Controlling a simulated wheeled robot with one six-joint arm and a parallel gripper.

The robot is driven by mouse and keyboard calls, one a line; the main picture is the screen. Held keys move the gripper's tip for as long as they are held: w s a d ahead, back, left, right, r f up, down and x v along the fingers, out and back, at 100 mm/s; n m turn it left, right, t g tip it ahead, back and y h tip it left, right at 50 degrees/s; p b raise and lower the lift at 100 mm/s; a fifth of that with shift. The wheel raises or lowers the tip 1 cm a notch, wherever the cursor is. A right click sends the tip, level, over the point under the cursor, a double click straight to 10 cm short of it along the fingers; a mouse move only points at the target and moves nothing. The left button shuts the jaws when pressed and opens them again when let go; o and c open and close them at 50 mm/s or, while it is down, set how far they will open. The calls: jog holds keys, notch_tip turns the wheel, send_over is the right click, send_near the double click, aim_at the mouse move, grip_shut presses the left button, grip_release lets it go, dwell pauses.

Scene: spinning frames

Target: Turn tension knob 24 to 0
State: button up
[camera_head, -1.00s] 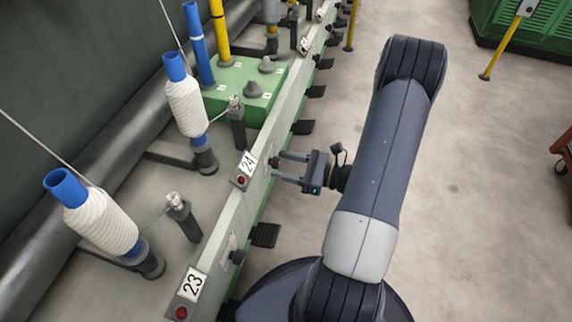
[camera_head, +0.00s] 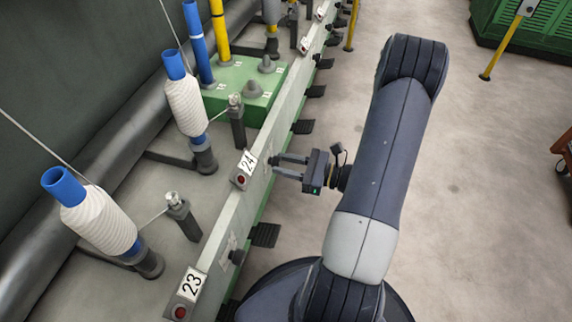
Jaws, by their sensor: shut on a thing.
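The number plate 24 (camera_head: 247,163) with a red button below it sits on top of the pale rail (camera_head: 218,222). My gripper (camera_head: 276,166) reaches leftward to the rail's side face just right of plate 24. Its two fingers are shut on the tension knob there. The knob is hidden between and behind the fingertips, so its pointer and scale cannot be read. Another knob (camera_head: 236,257) shows on the rail's face near plate 23 (camera_head: 191,284).
White bobbins on blue tubes (camera_head: 100,220) stand left of the rail. Dark pedals (camera_head: 264,235) stick out along the rail's foot. The grey floor (camera_head: 470,200) at right is free. A yellow post (camera_head: 497,55) and a green cabinet (camera_head: 548,35) stand far right.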

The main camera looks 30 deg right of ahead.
jog(key=shift+n+b, duration=3.65)
jog(key=shift+n, duration=0.95)
jog(key=o, duration=1)
jog(key=shift+d, duration=0.1)
jog(key=p+v, duration=0.2)
jog(key=v, duration=0.8)
jog(key=shift+s+d, duration=0.25)
jog(key=shift+d, duration=0.05)
jog(key=shift+w+a, duration=0.1)
